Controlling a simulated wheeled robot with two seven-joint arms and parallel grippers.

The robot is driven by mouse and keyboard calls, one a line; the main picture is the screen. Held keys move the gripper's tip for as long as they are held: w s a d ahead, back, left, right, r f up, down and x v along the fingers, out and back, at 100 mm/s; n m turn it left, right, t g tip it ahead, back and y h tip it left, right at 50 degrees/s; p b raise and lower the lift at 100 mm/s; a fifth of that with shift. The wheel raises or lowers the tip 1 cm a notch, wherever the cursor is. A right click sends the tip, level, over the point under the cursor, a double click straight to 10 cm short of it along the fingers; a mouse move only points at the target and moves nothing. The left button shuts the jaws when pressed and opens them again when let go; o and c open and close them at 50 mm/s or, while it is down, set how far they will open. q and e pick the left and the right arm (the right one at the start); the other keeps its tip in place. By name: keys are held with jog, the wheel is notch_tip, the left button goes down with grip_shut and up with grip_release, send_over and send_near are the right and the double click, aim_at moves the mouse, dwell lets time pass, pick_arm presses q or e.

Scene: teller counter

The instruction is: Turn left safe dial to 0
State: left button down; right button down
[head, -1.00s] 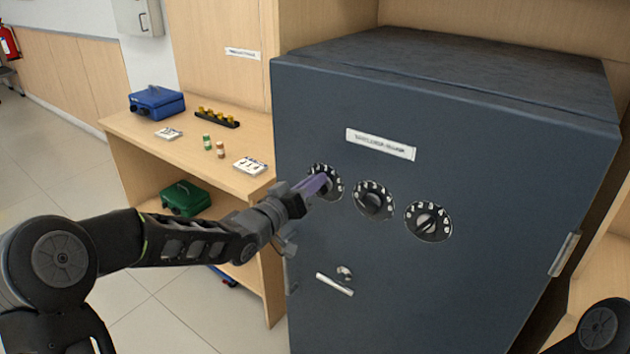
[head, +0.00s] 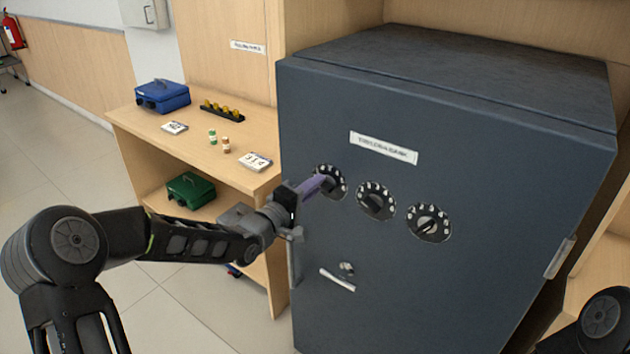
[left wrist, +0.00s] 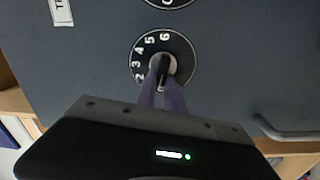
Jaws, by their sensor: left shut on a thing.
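The dark blue-grey safe (head: 440,110) fills the right half of the head view, with three round black dials in a row on its front. The left dial (head: 336,174) is partly covered by my left gripper (head: 322,184), whose purple fingers are shut on its knob. In the left wrist view the dial (left wrist: 184,46) shows white numbers, 2, 3, 5 and 6 among them, and the fingers (left wrist: 163,80) close around its dark knob. The pointer's exact number cannot be told. The middle dial (head: 375,201) and right dial (head: 429,223) are untouched. My right gripper is out of view.
A handle (head: 338,280) and keyhole (head: 346,268) sit below the dials. Left of the safe, a wooden counter (head: 190,150) holds a blue cash box (head: 162,96), a coin rack (head: 222,111), small cards and rolls. A green box (head: 190,190) is on the shelf below.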

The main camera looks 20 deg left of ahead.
pick_arm(q)
jog(key=shift+f+n, duration=0.15)
jog(key=shift+n, duration=0.85)
jog(key=c, duration=1.4)
grip_release()
jog(key=shift+c, duration=0.2)
jog(key=shift+s, duration=0.1)
jog(key=v, duration=0.7)
jog(key=shift+s, duration=0.3)
jog(key=shift+a, duration=0.1)
